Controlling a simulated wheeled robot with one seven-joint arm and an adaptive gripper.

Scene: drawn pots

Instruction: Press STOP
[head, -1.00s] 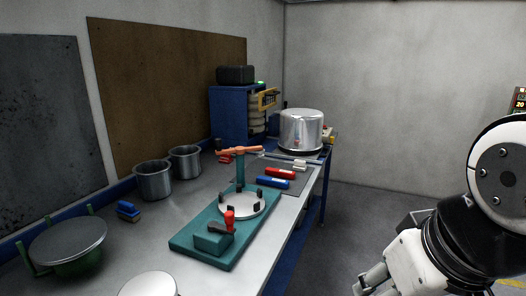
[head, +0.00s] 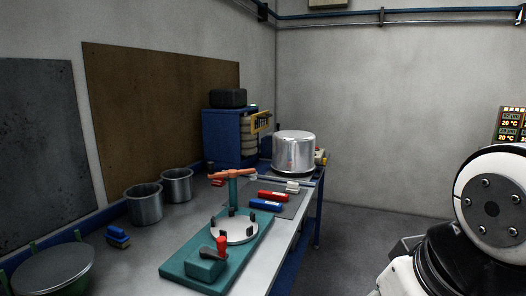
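No button marked STOP can be read in the head view. A panel with lit digits reading 20 °C (head: 511,125) is on the right edge, partly cut off. A small control box with red and pale parts (head: 321,157) sits at the far end of the bench, right of the large metal pot (head: 294,151); its markings are too small to read. My arm is at the lower right, and my gripper is below the frame, so its fingers do not show.
The workbench (head: 262,262) runs along the left wall. It holds a teal fixture (head: 181,267) with a red-handled lever, two open pots (head: 144,204), red and blue tools (head: 266,205) and a blue cabinet (head: 224,136). The floor (head: 355,240) right of the bench is clear.

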